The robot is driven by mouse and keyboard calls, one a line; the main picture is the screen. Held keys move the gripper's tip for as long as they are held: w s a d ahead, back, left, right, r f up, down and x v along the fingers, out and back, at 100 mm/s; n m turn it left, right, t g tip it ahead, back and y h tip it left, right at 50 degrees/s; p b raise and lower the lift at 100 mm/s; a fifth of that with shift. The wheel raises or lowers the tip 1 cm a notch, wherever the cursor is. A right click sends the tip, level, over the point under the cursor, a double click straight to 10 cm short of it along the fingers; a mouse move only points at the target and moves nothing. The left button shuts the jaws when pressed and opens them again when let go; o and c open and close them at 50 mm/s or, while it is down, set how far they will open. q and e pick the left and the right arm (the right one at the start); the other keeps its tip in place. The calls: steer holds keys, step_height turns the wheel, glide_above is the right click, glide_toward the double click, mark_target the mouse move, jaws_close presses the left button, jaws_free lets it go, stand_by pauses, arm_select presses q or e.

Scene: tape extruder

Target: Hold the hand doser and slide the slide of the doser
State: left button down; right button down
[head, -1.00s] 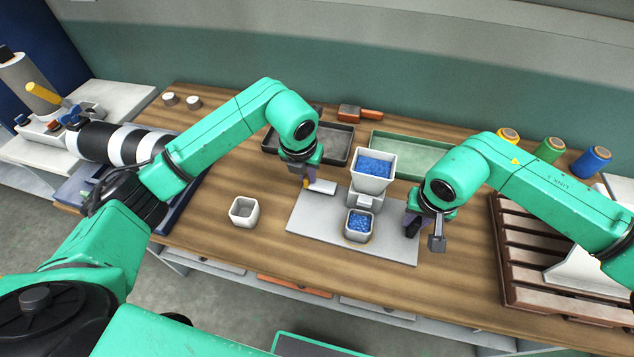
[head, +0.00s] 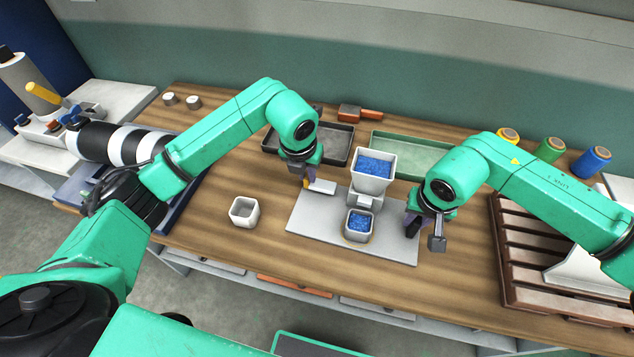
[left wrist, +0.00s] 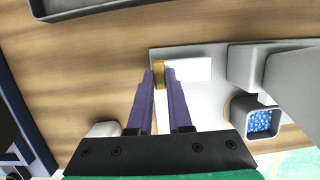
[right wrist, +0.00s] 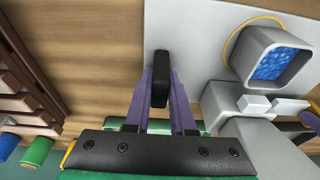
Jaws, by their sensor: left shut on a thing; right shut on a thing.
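The hand doser has a pale hopper (head: 372,172) full of blue granules, standing on a light grey base plate (head: 310,222). A white slide (head: 321,187) sticks out to its left; it also shows in the left wrist view (left wrist: 190,69). My left gripper (head: 306,183) is shut on the slide's yellow end (left wrist: 159,74). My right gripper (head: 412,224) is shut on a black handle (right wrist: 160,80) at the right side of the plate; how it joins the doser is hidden. A square cup (head: 359,225) with blue granules stands in front of the hopper.
An empty white cup (head: 243,211) stands left of the plate. A dark tray (head: 335,143) and a green tray (head: 412,150) lie behind. A brown slotted rack (head: 510,250) is at the right, with several spools (head: 550,149) behind it.

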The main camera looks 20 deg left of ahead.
mark_target(331, 185)
arm_select(q)
steer(key=shift+d, duration=1.95)
arm_select(e)
steer(key=shift+a, duration=0.1)
arm_select(q)
steer(key=shift+d, duration=0.1)
steer(key=shift+s+d, duration=0.1)
steer(key=shift+d, duration=0.8)
steer(key=c, duration=0.8)
jaws_free()
steer(key=shift+o, duration=0.2)
steer(key=shift+r, duration=0.1)
steer(key=v, duration=0.8)
steer(key=o, duration=0.6)
steer(key=shift+a, duration=0.1)
steer(key=shift+c, duration=0.2)
